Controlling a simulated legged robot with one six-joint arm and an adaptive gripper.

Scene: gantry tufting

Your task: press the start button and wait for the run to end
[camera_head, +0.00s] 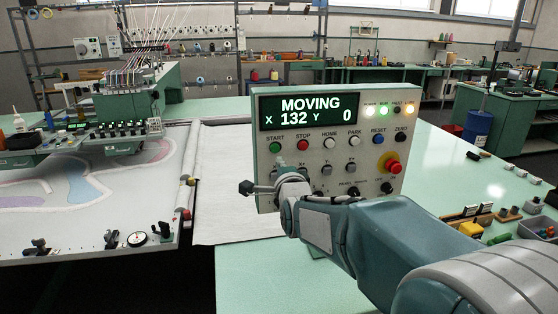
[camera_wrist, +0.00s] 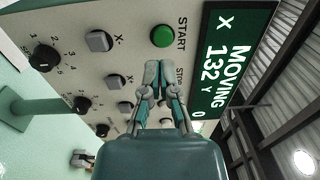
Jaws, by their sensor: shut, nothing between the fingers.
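The control panel (camera_head: 340,170) stands upright on the green table. Its display (camera_head: 308,111) reads MOVING, X 132, Y 0, and it also shows in the wrist view (camera_wrist: 228,60). The green START button (camera_head: 275,147) is at the panel's upper left, with the red STOP button (camera_head: 303,146) beside it. In the wrist view START (camera_wrist: 162,36) is uncovered, just beyond my fingertips. My gripper (camera_wrist: 157,72) is shut and empty in front of the panel; its fingers partly cover the STOP area.
A red emergency stop knob (camera_head: 393,164) and lit indicator lamps (camera_head: 383,111) are on the panel's right. The tufting head (camera_head: 125,105) stands over the patterned cloth (camera_head: 90,185) at left. Small tools and a yellow block (camera_head: 471,229) lie on the right table.

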